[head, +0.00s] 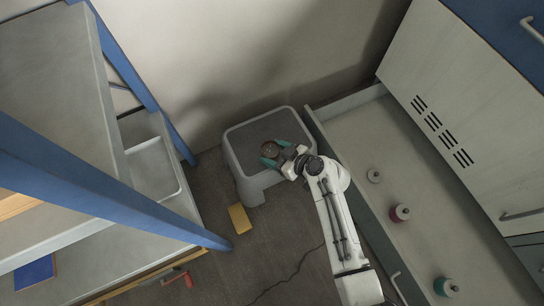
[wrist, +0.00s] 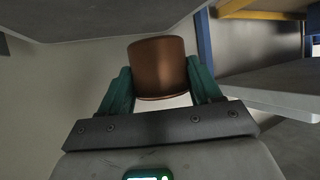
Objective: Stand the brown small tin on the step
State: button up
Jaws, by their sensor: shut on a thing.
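The brown small tin (wrist: 160,66) is between the two green fingers of my gripper (wrist: 160,85) in the wrist view, with a finger at each side of it. In the head view the tin (head: 269,149) shows as a small dark brown round shape at the tip of my gripper (head: 270,155). The grey step (head: 232,163) stands on the floor by the wall. My gripper and the tin are over the step's dark top. I cannot tell whether the tin touches the top.
An open drawer (head: 405,190) to the right holds spools: grey (head: 374,175), red (head: 400,213) and teal (head: 445,287). A blue-framed shelf (head: 150,205) stands at left. A yellow block (head: 240,218) lies on the floor before the step. The step's top around the tin looks clear.

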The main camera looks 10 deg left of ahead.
aim_at(272, 151)
jog(key=w+f, duration=0.1)
jog(key=w+a+f+b, duration=0.1)
jog(key=shift+f, duration=0.3)
notch_tip(272, 151, down, 3)
jog(key=shift+b, duration=1)
jog(key=o, duration=1.2)
jog(key=shift+s+d+r, duration=0.1)
jog(key=shift+d, duration=0.05)
jog(key=p+v, duration=0.4)
jog(key=v, duration=0.7)
jog(key=shift+s+d+r+p, duration=0.1)
jog(key=shift+d+r+p, duration=0.1)
jog(key=shift+d+p, duration=0.2)
